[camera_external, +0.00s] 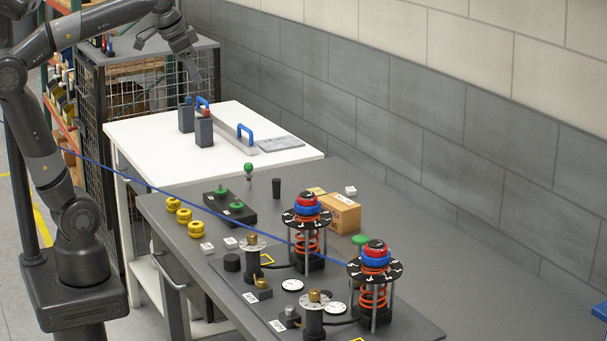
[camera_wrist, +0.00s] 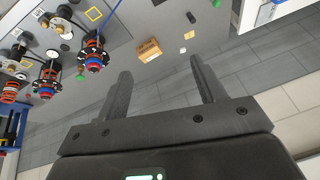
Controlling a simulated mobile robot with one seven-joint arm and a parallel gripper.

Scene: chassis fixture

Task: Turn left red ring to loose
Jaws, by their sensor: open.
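The left spring fixture (camera_external: 307,228) stands upright on the dark table, with an orange spring and a black marked disc. A red ring (camera_external: 307,197) and a blue ring (camera_external: 307,208) are stacked on top; the red ring's exact setting is too small to read. The same fixture appears at upper left in the wrist view (camera_wrist: 94,48). A similar fixture (camera_external: 374,285) stands nearer the camera, also with red and blue rings (camera_external: 375,252). My gripper (camera_external: 192,68) is raised above the far tables, well away from both. In the wrist view its fingers (camera_wrist: 160,78) are apart and empty.
A cardboard box (camera_external: 340,213) stands behind the left fixture. Brass-topped posts (camera_external: 253,258), yellow knobs (camera_external: 179,213) and a black box with green buttons (camera_external: 229,208) crowd the dark table. A blue line crosses the external view. A white table (camera_external: 150,145) adjoins behind.

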